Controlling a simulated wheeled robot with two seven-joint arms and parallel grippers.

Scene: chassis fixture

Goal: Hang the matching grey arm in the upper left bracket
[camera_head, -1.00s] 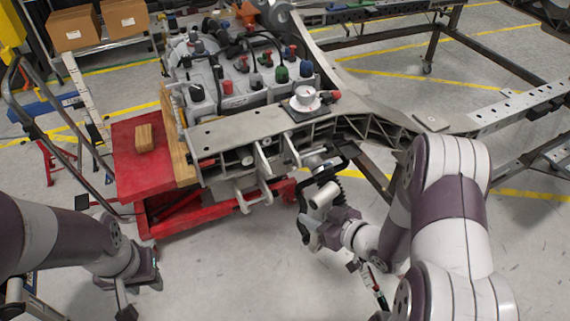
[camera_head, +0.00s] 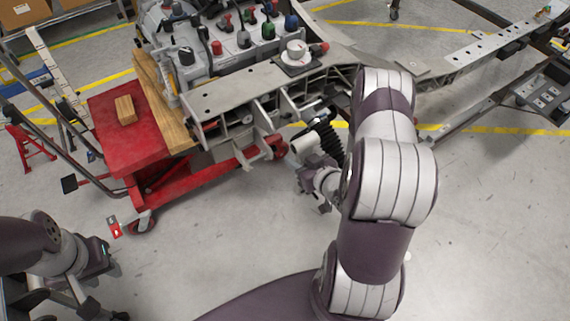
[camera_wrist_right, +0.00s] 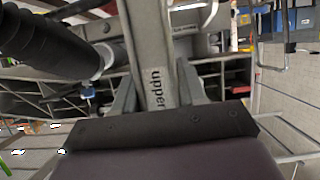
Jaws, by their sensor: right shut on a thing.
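My right gripper (camera_wrist_right: 155,88) is shut on a grey arm (camera_wrist_right: 158,62) marked "upper", which runs up between its fingers in the right wrist view. In the head view my right gripper (camera_head: 318,186) is below the front edge of the grey chassis (camera_head: 262,92); the held arm does not show clearly there. Grey brackets (camera_head: 272,128) stick out from the chassis front, left of the gripper. I cannot tell whether the held arm touches a bracket. My left gripper (camera_head: 92,290) is low at the left edge, away from the chassis; its finger opening is unclear.
A black ribbed spring (camera_head: 328,138) stands close beside my right gripper and also shows in the right wrist view (camera_wrist_right: 45,42). A red cart (camera_head: 115,155) with a wooden block (camera_head: 125,109) stands left of the chassis. The floor in front is clear.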

